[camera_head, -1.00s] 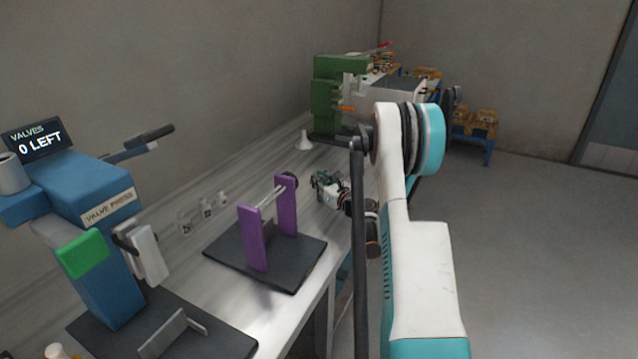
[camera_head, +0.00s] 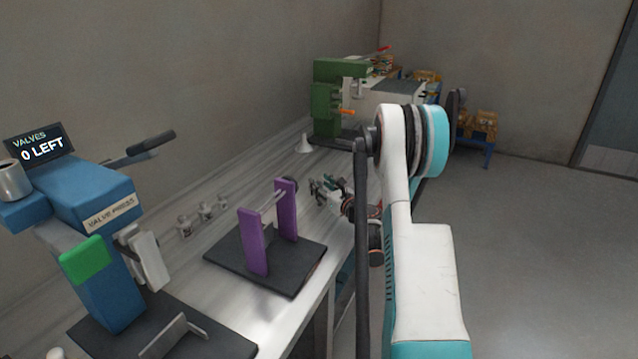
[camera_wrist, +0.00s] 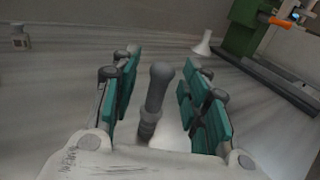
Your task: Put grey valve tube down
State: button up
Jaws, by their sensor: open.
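The grey valve tube (camera_wrist: 156,98) shows in the wrist view between my gripper's two teal fingers, with a rounded far end and a ringed near end. A gap shows on each side of it. Whether it rests fully on the bench is hard to tell. My gripper (camera_wrist: 158,103) is open around it, low over the bench. In the head view my gripper (camera_head: 327,188) is just right of the purple stand, its fingers apart; the tube cannot be made out there.
The purple stand (camera_head: 252,242) is on a dark plate. The blue valve press (camera_head: 105,285) is at front left, with small clear containers (camera_head: 204,212) behind the stand. A white cone (camera_head: 303,144) and green machine (camera_head: 325,105) are farther back. Bench (camera_head: 250,180) between is mostly clear.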

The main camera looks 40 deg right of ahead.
jog(key=s, duration=0.3)
jog(key=s+a, duration=0.1)
jog(key=s, duration=0.5)
jog(key=shift+s+a+p, duration=0.15)
jog(key=shift+p, duration=0.2)
jog(key=shift+s+r, duration=0.1)
jog(key=shift+s, duration=0.25)
jog(key=shift+a, duration=0.1)
